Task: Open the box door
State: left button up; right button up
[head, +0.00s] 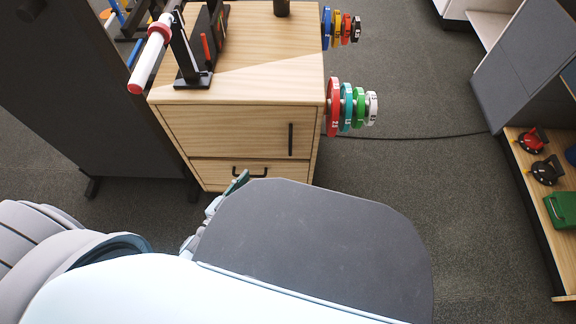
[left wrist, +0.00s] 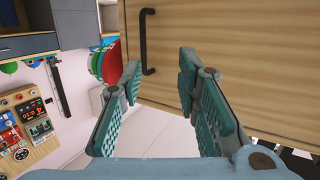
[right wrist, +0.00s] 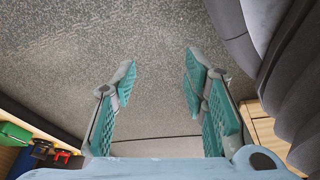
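The wooden box (head: 225,135) stands ahead in the head view. Its upper door (head: 230,128) has a vertical black handle (head: 291,139) near the right edge and looks shut. My left gripper (head: 218,205) shows below the box, partly hidden by my own body. In the left wrist view my left gripper (left wrist: 160,68) is open and empty, facing the door front (left wrist: 225,45). The black handle (left wrist: 146,42) appears beyond and between its fingertips, apparently not touched. My right gripper (right wrist: 160,66) is open and empty over the grey floor; the head view does not show it.
Below the door is a drawer (head: 240,173) with a horizontal handle. Colored weight plates (head: 333,107) stick out from the box's right side. A dark panel (head: 75,90) stands at its left. A shelf (head: 540,190) is at far right; floor between is mostly clear.

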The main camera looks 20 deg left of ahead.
pick_arm(q)
jog(key=w+d+r+h+b, duration=0.1)
jog(key=w+d+b, duration=0.1)
jog(key=w, duration=0.5)
jog(key=w+d+r+m+t+b, duration=0.1)
jog(key=w+d+b, duration=0.1)
jog(key=w+d, duration=0.2)
jog(key=w, duration=0.3)
jog(key=shift+w+d+h+b, duration=0.3)
jog(key=shift+d+h+b, duration=0.05)
jog(key=shift+h+b, duration=0.05)
grip_shut()
pick_arm(e)
jog(key=w+a+r, duration=0.1)
jog(key=w+r, duration=0.3)
jog(key=r, duration=0.1)
jog(key=shift+r+n, duration=0.2)
jog(key=shift+n, duration=0.2)
